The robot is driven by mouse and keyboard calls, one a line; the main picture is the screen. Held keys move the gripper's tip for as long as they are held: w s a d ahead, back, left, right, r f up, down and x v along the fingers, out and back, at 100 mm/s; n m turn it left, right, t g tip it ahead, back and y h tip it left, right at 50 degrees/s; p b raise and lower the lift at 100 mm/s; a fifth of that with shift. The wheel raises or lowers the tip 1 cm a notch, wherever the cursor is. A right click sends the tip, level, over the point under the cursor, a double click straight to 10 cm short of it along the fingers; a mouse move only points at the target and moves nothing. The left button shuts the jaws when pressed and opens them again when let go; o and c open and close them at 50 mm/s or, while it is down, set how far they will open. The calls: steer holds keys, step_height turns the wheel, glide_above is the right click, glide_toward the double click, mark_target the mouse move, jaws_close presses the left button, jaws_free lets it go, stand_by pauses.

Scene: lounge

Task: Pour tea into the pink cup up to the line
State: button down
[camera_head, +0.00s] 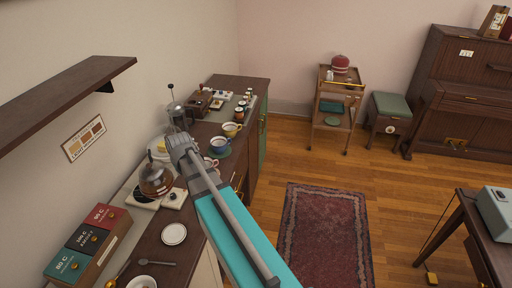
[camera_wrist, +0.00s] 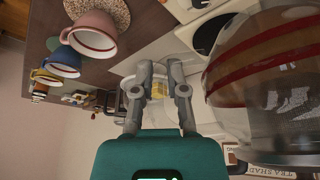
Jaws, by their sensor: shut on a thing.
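The glass teapot (camera_head: 157,180) with brown-red tea and a metal infuser is at the hotplate (camera_head: 145,200) on the counter; it also fills the right of the wrist view (camera_wrist: 255,75). It looks about upright; I cannot tell whether it touches the plate. My gripper (camera_wrist: 160,70) is shut beside the teapot, its fingers at the pot's side; the gripped part does not show clearly. The pink cup (camera_wrist: 93,30) stands on a speckled coaster (camera_wrist: 108,10), apart from the gripper; in the head view (camera_head: 211,162) my arm partly covers it.
A blue cup (camera_head: 220,144) and a yellow cup (camera_head: 232,129) stand farther back in the row. A covered dish (camera_head: 158,148) and a glass press (camera_head: 180,115) stand behind the teapot. Tea boxes (camera_head: 86,240) and a white saucer (camera_head: 174,234) lie nearer. A shelf (camera_head: 60,90) overhangs at left.

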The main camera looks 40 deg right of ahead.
steer(key=s+d+f+m+b, duration=0.1)
steer(key=d+m, duration=0.1)
steer(key=d, duration=0.9)
steer(key=s+d+f+m+h+b, duration=0.1)
steer(key=d+m, duration=0.1)
steer(key=d, duration=0.9)
steer(key=s+d+f+m+b, duration=0.1)
steer(key=d+m, duration=0.1)
steer(key=d, duration=0.9)
steer(key=shift+s+d+f+g, duration=0.15)
steer(key=shift+s+g, duration=0.15)
steer(key=shift+s, duration=0.05)
steer(key=shift+h, duration=0.5)
steer(key=shift+d+f+b, duration=0.1)
steer(key=shift+f+b, duration=2.05)
steer(key=shift+b, duration=0.05)
steer(key=shift+r+p, duration=0.35)
steer(key=shift+r, duration=0.05)
steer(key=shift+s+d+r+n+g+h+p, duration=0.15)
steer(key=shift+r+g+h+p, duration=0.15)
steer(key=shift+r+p, duration=0.45)
steer(key=shift+d+r+n+g+h+p, duration=0.15)
steer(key=shift+r+g+h+p, duration=0.15)
steer(key=shift+r+p, duration=0.4)
steer(key=shift+a+r+g+h+p, duration=0.15)
steer(key=shift+r+g+h+p, duration=0.15)
steer(key=shift+r+h+p, duration=0.75)
